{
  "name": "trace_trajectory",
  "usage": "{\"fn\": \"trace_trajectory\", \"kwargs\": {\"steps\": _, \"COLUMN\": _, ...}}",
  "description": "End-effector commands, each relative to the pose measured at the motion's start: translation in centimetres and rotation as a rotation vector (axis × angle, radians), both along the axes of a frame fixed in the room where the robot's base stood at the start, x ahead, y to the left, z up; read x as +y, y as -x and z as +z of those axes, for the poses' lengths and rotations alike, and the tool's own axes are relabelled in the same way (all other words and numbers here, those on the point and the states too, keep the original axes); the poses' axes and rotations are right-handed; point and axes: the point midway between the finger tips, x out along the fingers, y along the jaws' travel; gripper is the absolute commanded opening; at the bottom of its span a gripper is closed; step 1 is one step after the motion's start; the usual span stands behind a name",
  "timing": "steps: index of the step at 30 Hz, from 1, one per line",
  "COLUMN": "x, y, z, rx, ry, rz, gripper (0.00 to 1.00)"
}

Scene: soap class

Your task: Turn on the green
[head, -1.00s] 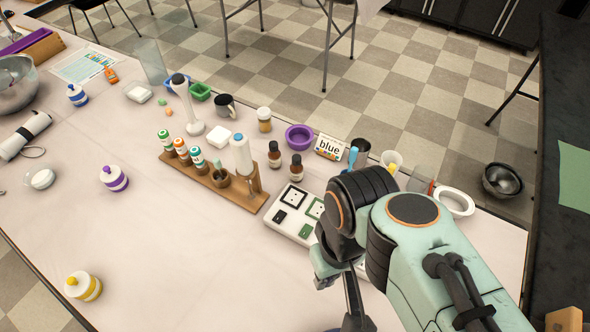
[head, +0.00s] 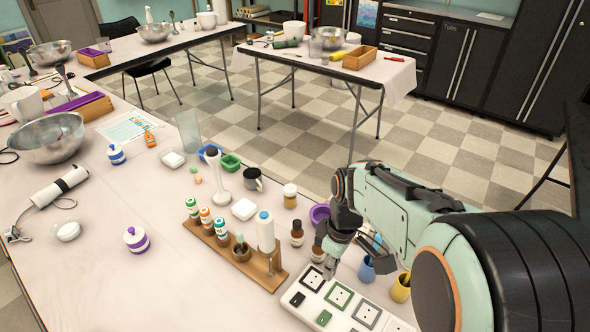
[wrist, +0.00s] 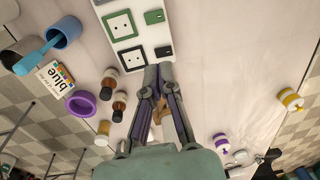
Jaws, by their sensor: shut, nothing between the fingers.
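A white power strip (head: 330,312) lies on the table at the bottom of the head view. It carries a green-framed socket (head: 339,295) with a green switch (head: 323,318) beside it, and a black-framed socket (head: 313,278) with a black switch (head: 297,299). In the wrist view the green switch (wrist: 154,16) and black switch (wrist: 163,51) show near the top. My gripper (head: 330,274) is shut and empty, pointing down by the black-framed end of the strip. In the wrist view its fingertips (wrist: 159,68) appear just below the black switch. Contact cannot be told.
Two brown bottles (head: 297,233) stand close behind the strip. A wooden rack (head: 218,244) with several small bottles is to the left. A blue cup (head: 367,269) and a yellow cup (head: 401,288) stand to the right. The table (head: 150,295) front left is clear.

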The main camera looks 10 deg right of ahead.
Motion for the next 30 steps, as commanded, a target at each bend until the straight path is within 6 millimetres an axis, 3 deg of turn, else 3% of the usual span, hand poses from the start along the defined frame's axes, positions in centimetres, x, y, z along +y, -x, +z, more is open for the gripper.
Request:
{"fn": "trace_trajectory", "kwargs": {"steps": 4, "x": -0.3, "y": 0.4, "z": -1.8, "rx": 0.059, "ry": -0.005, "rz": -0.012, "gripper": 0.0}}
{"fn": "trace_trajectory", "kwargs": {"steps": 19, "x": -0.3, "y": 0.6, "z": -2.8, "rx": 0.068, "ry": -0.005, "rz": -0.017, "gripper": 0.0}}
{"fn": "trace_trajectory", "kwargs": {"steps": 23, "x": -0.1, "y": 0.9, "z": -4.7, "rx": 0.072, "ry": -0.006, "rz": -0.015, "gripper": 0.0}}
{"fn": "trace_trajectory", "kwargs": {"steps": 30, "x": 0.3, "y": 1.4, "z": -9.9, "rx": 0.072, "ry": -0.005, "rz": -0.015, "gripper": 0.0}}
